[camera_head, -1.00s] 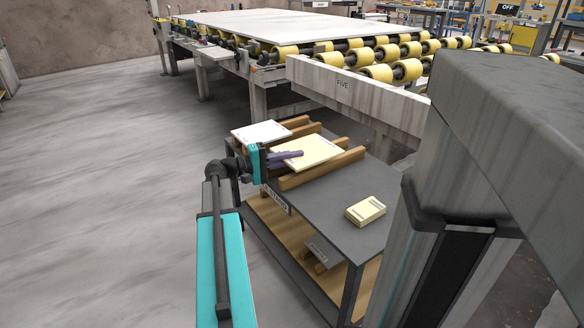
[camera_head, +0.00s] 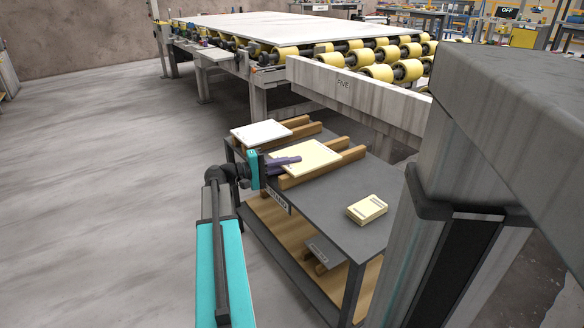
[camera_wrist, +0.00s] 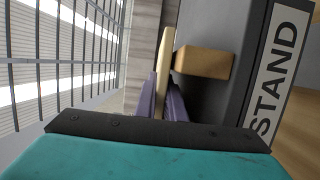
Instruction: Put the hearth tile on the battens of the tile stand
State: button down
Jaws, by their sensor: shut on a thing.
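The hearth tile (camera_head: 318,157), a flat cream slab, lies level over the wooden battens (camera_head: 352,153) of the tile stand (camera_head: 330,198). My gripper (camera_head: 298,160) is shut on its left edge, with purple fingers above and below. In the wrist view the tile (camera_wrist: 165,52) shows edge-on between the fingers (camera_wrist: 165,92), close beside a batten end (camera_wrist: 203,63). Whether the tile touches the battens I cannot tell. The "STAND" label (camera_wrist: 277,72) is on the stand's front edge.
A white tile (camera_head: 262,132) lies on battens at the stand's far left end. A small cream stack (camera_head: 367,208) sits at the near right of the dark top.

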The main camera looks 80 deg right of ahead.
jog(key=shift+f, duration=0.1)
dwell(0.3)
jog(key=c, duration=2.3)
grip_release()
jog(key=shift+f, duration=0.1)
jog(key=o, duration=0.5)
jog(key=shift+c, duration=0.2)
jog(key=shift+w+a+r+p, duration=0.2)
jog(key=shift+w+p, duration=0.1)
jog(key=shift+w, duration=0.1)
jog(key=p+v, duration=0.3)
jog(key=v, duration=0.8)
jog(key=shift+p, duration=0.35)
